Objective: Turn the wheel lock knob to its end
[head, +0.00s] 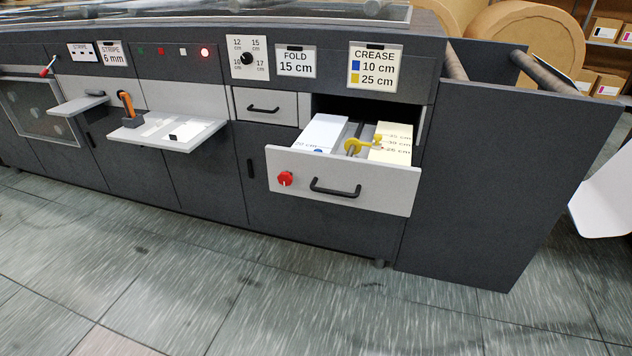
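A red knob (285,178), which looks like the wheel lock knob, sits on the left part of the open drawer's light grey front (385,196). A small pale mark shows on its lower half. Inside the drawer, a yellow wheel piece (353,147) sits on a shaft beside a yellow scale block (392,140). A blue piece (318,152) shows only at its top behind the drawer front, beside a white scale block (325,131). Nothing touches the knob. My gripper is not in view.
The drawer, with a black handle (335,187), juts from the dark machine (190,180). A CREASE sign (375,66) reads blue 10 cm, yellow 25 cm. A shelf with an orange-handled tool (127,106) juts out at left. The floor (250,300) in front is clear.

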